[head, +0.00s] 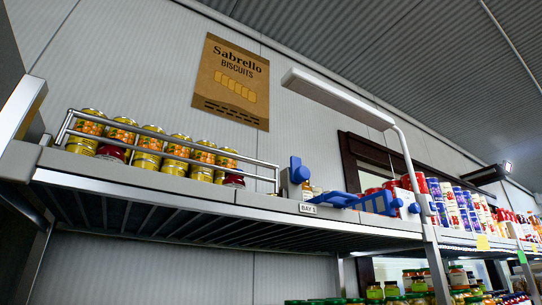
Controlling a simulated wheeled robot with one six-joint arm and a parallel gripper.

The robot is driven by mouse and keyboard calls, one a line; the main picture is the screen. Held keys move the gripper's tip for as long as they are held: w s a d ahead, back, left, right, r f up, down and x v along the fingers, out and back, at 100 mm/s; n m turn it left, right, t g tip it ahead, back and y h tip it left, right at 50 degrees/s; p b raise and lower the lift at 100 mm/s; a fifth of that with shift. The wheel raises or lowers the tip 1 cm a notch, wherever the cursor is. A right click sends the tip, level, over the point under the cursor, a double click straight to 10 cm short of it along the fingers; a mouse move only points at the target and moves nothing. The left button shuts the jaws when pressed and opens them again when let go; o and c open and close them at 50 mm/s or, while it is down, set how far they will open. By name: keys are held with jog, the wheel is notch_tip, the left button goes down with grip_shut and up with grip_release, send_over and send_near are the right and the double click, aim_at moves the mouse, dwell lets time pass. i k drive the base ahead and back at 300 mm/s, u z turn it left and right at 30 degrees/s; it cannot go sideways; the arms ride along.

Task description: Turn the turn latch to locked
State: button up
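A blue turn handle (296,170), which looks like the turn latch, sits on a small grey block at the right end of the wire rail on the upper shelf. Its wider part stands up, and I cannot tell whether this is the locked position. More blue parts sit to its right along the shelf edge: a flat piece (337,199), a slotted piece (378,203) and a small knob (413,208) beside a white block. I cannot tell whether these belong to the latch. My gripper is not in view.
The upper shelf edge (150,190) runs across the view, with a "BAY" label (308,208). Several yellow cans (147,145) stand behind the metal rail (190,143). A white lamp (335,97) on a curved post overhangs the shelf. Red and blue cans (450,205) crowd the right.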

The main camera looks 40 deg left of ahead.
aim_at(299, 174)
jog(key=u, duration=0.05)
jog(key=k, duration=0.3)
jog(key=u, duration=0.75)
